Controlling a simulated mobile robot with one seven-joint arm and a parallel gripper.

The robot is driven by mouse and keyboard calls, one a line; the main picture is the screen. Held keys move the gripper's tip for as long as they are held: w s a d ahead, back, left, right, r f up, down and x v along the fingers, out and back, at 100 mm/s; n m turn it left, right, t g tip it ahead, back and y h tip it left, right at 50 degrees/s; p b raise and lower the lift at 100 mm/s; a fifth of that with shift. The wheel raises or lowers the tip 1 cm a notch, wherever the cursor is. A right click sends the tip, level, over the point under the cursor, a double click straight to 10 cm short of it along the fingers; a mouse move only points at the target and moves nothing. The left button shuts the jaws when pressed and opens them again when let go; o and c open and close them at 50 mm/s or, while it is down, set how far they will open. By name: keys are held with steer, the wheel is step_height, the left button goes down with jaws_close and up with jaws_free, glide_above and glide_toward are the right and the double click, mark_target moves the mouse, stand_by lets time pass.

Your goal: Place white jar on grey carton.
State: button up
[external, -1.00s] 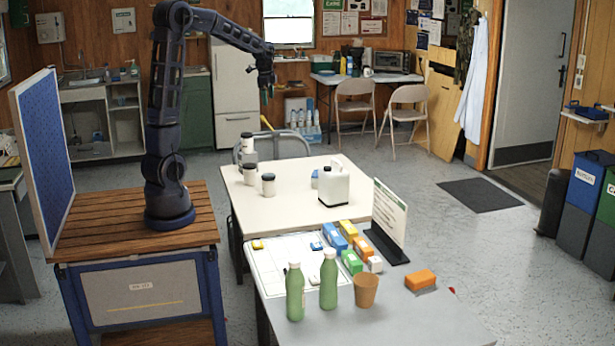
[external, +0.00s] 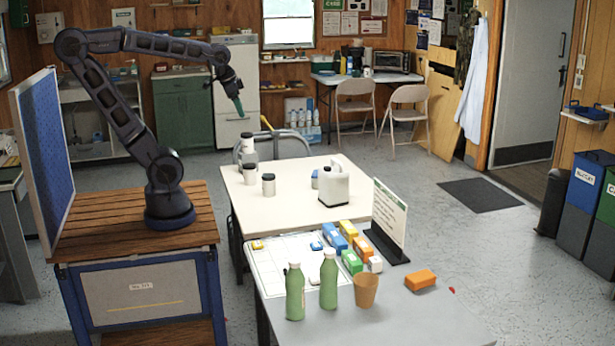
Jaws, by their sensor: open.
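Three white jars with black lids are at the far left of the cream table: a front one (external: 268,185), one just behind it (external: 250,175), and one at the back (external: 247,145) that appears raised on or overlapping another pale item. I cannot pick out a clearly grey carton; a small pale grey-white carton (external: 375,264) stands at the end of the row of coloured cartons. My gripper (external: 240,106) is open and empty, pointing down in the air above and behind the jars, well clear of them.
A white jug (external: 333,187) stands on the cream table (external: 300,205). Green bottles (external: 295,292), a brown cup (external: 366,290), an orange carton (external: 420,280) and an upright sign (external: 389,220) occupy the nearer grey table (external: 430,320). The cream table's middle is clear.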

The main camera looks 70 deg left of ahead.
steer(key=s+d+f+n, duration=0.1)
steer(key=s+d+f, duration=0.1)
steer(key=s, duration=0.3)
steer(key=shift+s+d+f+t+h, duration=0.15)
steer(key=shift+s+d+t+h, duration=0.2)
steer(key=shift+d, duration=0.45)
